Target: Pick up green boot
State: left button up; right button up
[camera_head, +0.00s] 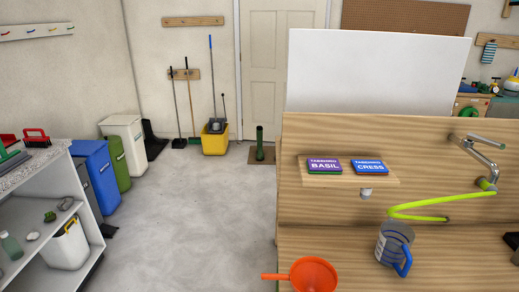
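A dark green boot (259,144) stands upright on a brown mat (268,154) in front of the closed white door, far back on the floor. Only one green boot shows there. It looks small at this distance. Neither of my grippers is in view.
A wooden bench (340,246) fills the near right, with an orange funnel (315,275), a clear jug with a blue handle (394,244) and a yellow-green hose. A yellow mop bucket (215,143), bins and a shelf unit line the back and left. The grey floor (200,215) between is clear.

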aim_at(261, 155)
jog(key=j, duration=0.25)
jog(key=i+j, duration=0.15)
jog(key=i+j+u, duration=0.2)
jog(key=i+j, duration=0.3)
jog(key=j, duration=0.25)
jog(key=i+j+u, duration=0.15)
jog(key=i+j, duration=0.4)
jog(key=i+z, duration=0.15)
jog(key=i, duration=0.5)
jog(key=i+z, duration=0.15)
jog(key=i, duration=0.55)
jog(key=i+j+z, duration=0.1)
jog(key=i, duration=0.55)
jog(key=i+z, duration=0.1)
jog(key=i, duration=0.5)
jog(key=i+j+z, duration=0.1)
jog(key=i, duration=0.45)
jog(key=i+j+z, duration=0.1)
jog(key=i, duration=0.5)
jog(key=i+j+z, duration=0.1)
jog(key=i, duration=0.5)
jog(key=i+l+z, duration=0.15)
jog(key=i+z, duration=0.75)
jog(key=i+j+z, duration=0.2)
jog(key=i+z, duration=0.25)
jog(key=i+l, duration=0.15)
jog(key=i, duration=0.25)
jog(key=i+l, duration=0.1)
jog(key=i, duration=0.3)
